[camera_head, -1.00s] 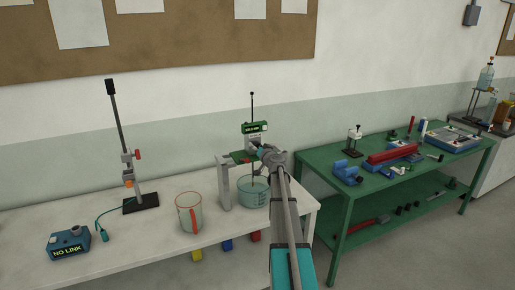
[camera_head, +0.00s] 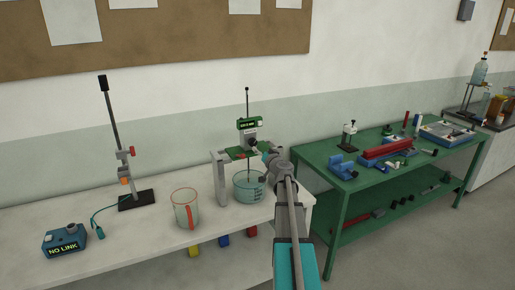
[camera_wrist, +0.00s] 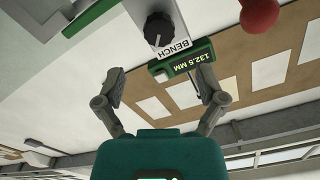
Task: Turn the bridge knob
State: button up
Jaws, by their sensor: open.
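The black bridge knob (camera_wrist: 159,28) sits on a grey block above a label reading BENCH in the wrist view. In the head view the dark knob (camera_head: 253,143) shows below the display, on the bridge (camera_head: 222,178) over a glass beaker of liquid (camera_head: 249,188). My gripper (camera_wrist: 160,84) is open and empty, its fingers spread apart. The knob lies beyond the fingertips, not between them. In the head view my gripper (camera_head: 270,156) is just right of the knob, and its fingers are hard to make out.
A red ball-shaped knob (camera_wrist: 259,14) is near the display in the wrist view. A green table (camera_head: 335,180) with tools stands right.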

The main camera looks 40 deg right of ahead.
aim_at(254, 143)
jog(key=shift+v, duration=1.4)
jog(key=n, duration=0.2)
jog(key=s+n, duration=0.1)
jog(key=n, duration=0.3)
jog(key=shift+s+a, duration=0.25)
jog(key=shift+s, duration=0.1)
jog(key=shift+w, duration=0.1)
jog(key=x, duration=1.3)
jog(key=shift+w+d, duration=0.2)
jog(key=shift+w, duration=0.15)
jog(key=c, duration=1.1)
jog(key=shift+m, duration=2.5)
jog(key=shift+c, duration=0.2)
